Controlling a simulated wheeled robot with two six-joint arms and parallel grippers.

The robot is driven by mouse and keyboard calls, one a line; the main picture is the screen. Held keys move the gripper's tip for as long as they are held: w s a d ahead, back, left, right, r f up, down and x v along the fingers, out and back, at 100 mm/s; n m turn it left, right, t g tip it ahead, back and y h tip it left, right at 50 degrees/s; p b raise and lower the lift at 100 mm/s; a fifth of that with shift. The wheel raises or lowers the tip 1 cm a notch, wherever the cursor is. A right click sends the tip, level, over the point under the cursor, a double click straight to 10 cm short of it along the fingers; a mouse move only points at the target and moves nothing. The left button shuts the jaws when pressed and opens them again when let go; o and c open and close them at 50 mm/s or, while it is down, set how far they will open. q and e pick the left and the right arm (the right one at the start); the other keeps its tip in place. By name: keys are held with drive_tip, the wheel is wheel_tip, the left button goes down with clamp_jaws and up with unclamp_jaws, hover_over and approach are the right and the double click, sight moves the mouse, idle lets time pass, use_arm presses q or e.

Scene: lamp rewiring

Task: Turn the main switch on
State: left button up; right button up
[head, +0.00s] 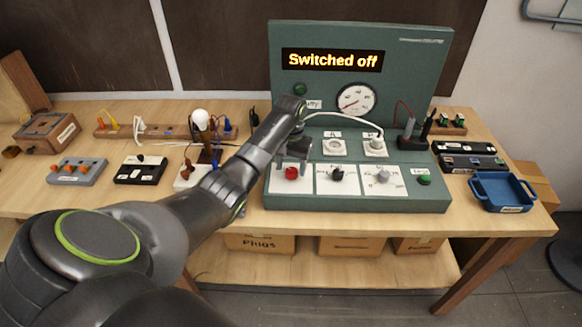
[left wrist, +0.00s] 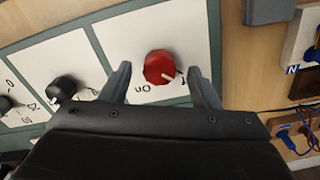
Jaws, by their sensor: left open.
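The main switch is a red round knob (head: 291,173) on a white plate at the left of the green control panel (head: 440,200). The display (head: 333,60) reads "Switched off". My right gripper is not in view.
To the right of the red knob are a black knob (head: 337,174) and a grey knob (head: 383,175). A white plug with a cable (head: 377,143) sits in a socket. A blue tray (head: 503,191) stands at the right. A lamp bulb (head: 201,118) stands left of my arm.

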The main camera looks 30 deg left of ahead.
use_arm(q)
drive_tip(key=shift+f, duration=0.8)
drive_tip(key=c, duration=1)
drive_tip(key=shift+o, duration=0.2)
drive_tip(key=shift+r, duration=0.1)
